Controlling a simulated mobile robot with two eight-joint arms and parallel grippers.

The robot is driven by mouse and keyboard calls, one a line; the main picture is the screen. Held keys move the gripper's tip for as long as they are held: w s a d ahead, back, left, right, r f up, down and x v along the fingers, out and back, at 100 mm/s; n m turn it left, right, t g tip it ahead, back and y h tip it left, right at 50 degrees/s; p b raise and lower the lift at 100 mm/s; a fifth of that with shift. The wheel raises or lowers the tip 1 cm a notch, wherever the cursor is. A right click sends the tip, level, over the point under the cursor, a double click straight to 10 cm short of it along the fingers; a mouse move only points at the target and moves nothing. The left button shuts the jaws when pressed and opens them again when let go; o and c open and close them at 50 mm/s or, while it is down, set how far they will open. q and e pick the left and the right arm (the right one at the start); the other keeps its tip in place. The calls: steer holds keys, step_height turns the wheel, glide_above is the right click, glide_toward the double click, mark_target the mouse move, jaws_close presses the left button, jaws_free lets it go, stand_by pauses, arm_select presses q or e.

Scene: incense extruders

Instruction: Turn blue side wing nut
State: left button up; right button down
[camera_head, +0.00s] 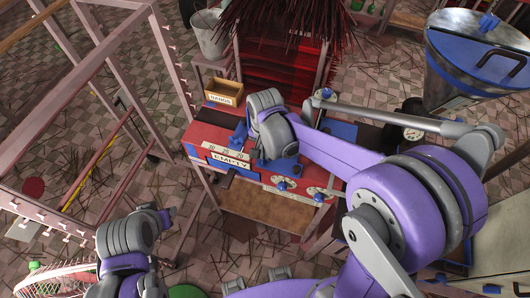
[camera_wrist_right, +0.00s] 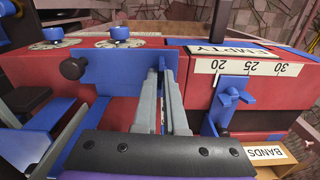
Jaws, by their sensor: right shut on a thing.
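A blue wing nut (camera_wrist_right: 230,97) stands on the red side of the extruder bench, below a printed scale, in the right wrist view. My right gripper (camera_wrist_right: 160,72) is to the left of it, apart from it. Its grey fingers are shut on a blue part at the right edge of a blue plate (camera_wrist_right: 110,66); the fingers hide most of that part's shape. In the head view my right gripper (camera_head: 275,160) is at the bench front by the EMPTY label. My left arm (camera_head: 125,236) is low at the left, its fingers not clearly seen.
Blue knobs (camera_head: 282,185) sit on round dials on the bench (camera_head: 225,133). A BANDS box (camera_head: 224,93) stands at its back left. A metal rack (camera_head: 85,110) stands left, and a blue-and-grey hopper (camera_head: 475,65) at upper right. Dark sticks litter the tiled floor.

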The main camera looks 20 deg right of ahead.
arm_select(q)
steer(key=shift+s+f, duration=0.1)
steer(key=shift+f, duration=0.1)
arm_select(e)
steer(key=shift+n, duration=0.4)
steer(key=shift+n+b, duration=0.45)
steer(key=shift+n, duration=0.55)
steer(key=n+b, duration=0.1)
steer(key=n, duration=0.6)
steer(key=shift+b, duration=0.35)
arm_select(q)
steer(key=shift+s+f, duration=0.25)
steer(key=shift+f, duration=0.4)
steer(key=shift+s+f, duration=0.2)
steer(key=shift+f, duration=0.45)
steer(key=shift+s+f, duration=0.25)
steer(key=shift+f, duration=0.4)
arm_select(e)
steer(key=shift+n, duration=1.4)
steer(key=c, duration=1)
jaws_free()
